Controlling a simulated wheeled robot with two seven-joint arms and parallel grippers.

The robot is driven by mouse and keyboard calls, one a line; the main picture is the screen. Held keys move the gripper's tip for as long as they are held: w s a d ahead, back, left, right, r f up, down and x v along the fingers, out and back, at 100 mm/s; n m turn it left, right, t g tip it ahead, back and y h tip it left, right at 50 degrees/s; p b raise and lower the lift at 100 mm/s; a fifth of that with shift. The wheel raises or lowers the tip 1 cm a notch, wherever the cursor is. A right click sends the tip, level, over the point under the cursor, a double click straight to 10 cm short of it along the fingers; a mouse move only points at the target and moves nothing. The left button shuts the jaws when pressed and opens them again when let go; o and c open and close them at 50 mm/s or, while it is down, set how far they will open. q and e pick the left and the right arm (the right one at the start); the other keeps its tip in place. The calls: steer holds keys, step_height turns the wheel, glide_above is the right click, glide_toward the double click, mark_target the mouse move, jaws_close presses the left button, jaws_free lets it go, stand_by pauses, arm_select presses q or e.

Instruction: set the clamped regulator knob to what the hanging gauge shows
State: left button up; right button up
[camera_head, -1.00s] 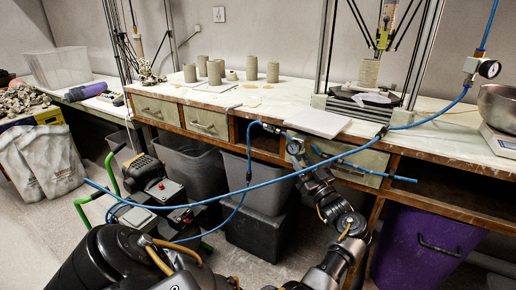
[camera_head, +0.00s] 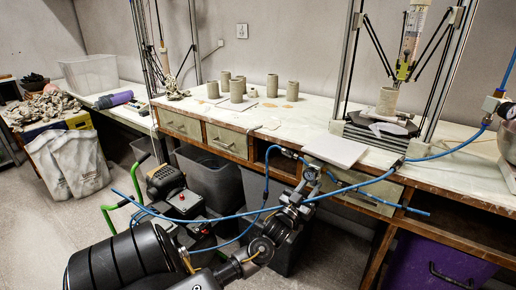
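The regulator (camera_head: 311,174), with a small round dial, sits at the bench's front edge, at the middle of the camera_head view. Blue hoses run to it. Its knob is too small to make out. The hanging gauge (camera_head: 506,110) is on a blue hose at the right edge, partly cut off, and its reading is too small to read. My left gripper (camera_head: 302,197) is just below the regulator, its dark fingers merging with the clutter there. I cannot tell whether it touches the knob or is open. My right gripper is not in view.
A pale board (camera_head: 335,151) lies on the bench above the regulator. Clay cylinders (camera_head: 237,92) stand farther back. A delta printer (camera_head: 385,125) stands at the right. Grey bins (camera_head: 210,182) are under the bench.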

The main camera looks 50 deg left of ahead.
arm_select(q)
steer(key=s+a+f+m+g+h+b, duration=0.1)
steer(key=s+a+f+m+h+b, duration=0.15)
steer(key=s+m+h+b, duration=0.35)
steer(key=s+a+f+m+g+h+b, duration=0.1)
steer(key=s+a+f+h+b, duration=0.2)
steer(key=h, duration=0.5)
steer(key=s+a+f+n+g+y+p, duration=0.2)
steer(key=f+y+p, duration=0.3)
steer(key=f+p, duration=0.2)
steer(key=s+a+f+n+g+y+p, duration=0.2)
steer(key=f+y+p, duration=0.3)
steer(key=f, duration=0.6)
steer(key=shift+s+f+n+g+y+p, duration=0.3)
steer(key=shift+s+n+y+p, duration=0.1)
steer(key=shift+s+n+p, duration=0.45)
steer(key=shift+w, duration=0.1)
